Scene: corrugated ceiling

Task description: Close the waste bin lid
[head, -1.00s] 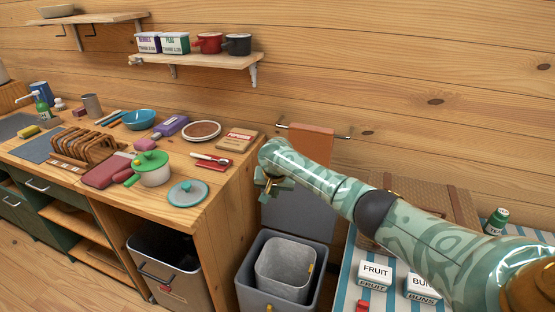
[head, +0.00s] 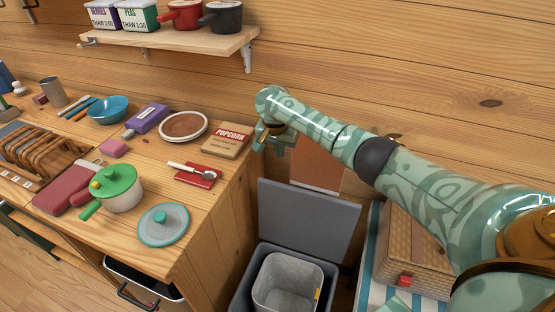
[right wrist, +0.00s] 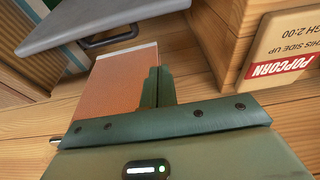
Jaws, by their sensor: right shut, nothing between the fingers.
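The waste bin (head: 243,292) stands on the floor right of the counter, with a light grey bucket (head: 285,283) inside. Its flat grey lid (head: 310,222) stands open, raised at the back of the bin. The lid also shows at the upper left of the right wrist view (right wrist: 95,27), with a dark handle-like bar along its edge. My right gripper (head: 283,143) is above the lid's top edge, in front of the orange towel. In the right wrist view its fingers (right wrist: 158,80) are shut and empty, apart from the lid. My left gripper is out of view.
The counter corner with a popcorn box (head: 226,141) is close left of my right gripper. The orange towel (head: 316,165) hangs on the wall behind it. A wicker basket (head: 408,245) on a striped cloth stands right of the bin. A shelf (head: 180,47) is above.

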